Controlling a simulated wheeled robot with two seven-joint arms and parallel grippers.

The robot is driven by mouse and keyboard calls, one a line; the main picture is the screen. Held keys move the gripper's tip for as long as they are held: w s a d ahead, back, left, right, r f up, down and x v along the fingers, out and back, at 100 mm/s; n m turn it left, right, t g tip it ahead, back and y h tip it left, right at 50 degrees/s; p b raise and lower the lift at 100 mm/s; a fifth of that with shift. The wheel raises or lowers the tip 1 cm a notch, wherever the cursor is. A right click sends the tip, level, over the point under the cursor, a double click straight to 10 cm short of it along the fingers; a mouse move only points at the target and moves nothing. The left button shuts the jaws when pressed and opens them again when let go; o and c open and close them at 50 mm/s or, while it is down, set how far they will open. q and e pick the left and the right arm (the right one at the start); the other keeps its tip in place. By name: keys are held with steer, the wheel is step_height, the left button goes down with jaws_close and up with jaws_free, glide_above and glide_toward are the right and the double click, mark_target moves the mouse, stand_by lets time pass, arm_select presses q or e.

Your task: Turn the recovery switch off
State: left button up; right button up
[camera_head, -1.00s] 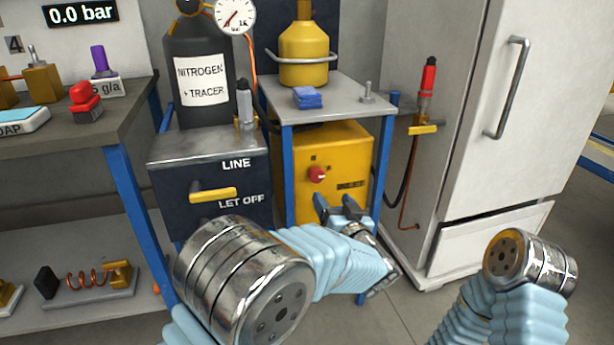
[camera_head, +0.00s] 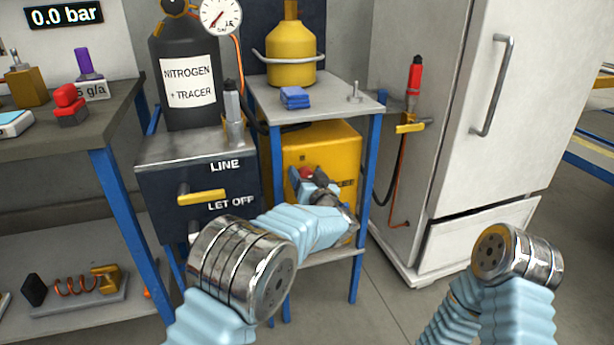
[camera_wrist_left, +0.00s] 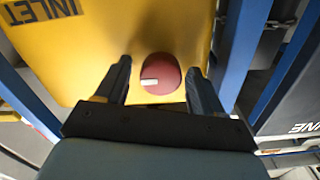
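The recovery switch is a round red knob (camera_head: 306,172) on the front of the yellow recovery machine (camera_head: 335,145). In the head view my left gripper (camera_head: 309,178) is at the knob and covers part of it. In the left wrist view the knob (camera_wrist_left: 161,70) shows a white mark and lies between the two fingertips of my left gripper (camera_wrist_left: 159,70). The fingers are open. A gap shows on the left of the knob; the right finger is close to it, and I cannot tell whether it touches. My right gripper is not in view; only my right arm shows.
The machine sits under a small grey table (camera_head: 330,108) with blue legs, which flank it. A dark cabinet with a yellow handle (camera_head: 208,197) stands to the left. A white fridge (camera_head: 430,130) stands to the right. Open floor lies in front.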

arm_select(q)
steer(key=c, duration=0.9)
steer(key=shift+n, duration=0.3)
steer(key=n+b, duration=0.2)
steer(key=n, duration=0.1)
steer(key=shift+a+f+n+b, duration=0.1)
steer(key=shift+n+b, duration=0.2)
steer(key=shift+n, duration=0.1)
steer(key=n+b, duration=0.3)
steer(key=n, duration=0.1)
steer(key=n+b, duration=0.2)
steer(key=n, duration=0.2)
steer(key=shift+a+f+b, duration=0.1)
steer(key=shift+a+b, duration=0.05)
steer(key=shift+b, duration=0.15)
steer(key=n+b, duration=0.3)
steer(key=n, duration=0.2)
steer(key=shift+n+b, duration=0.3)
steer(key=shift+b, duration=0.1)
steer(key=shift+a, duration=0.1)
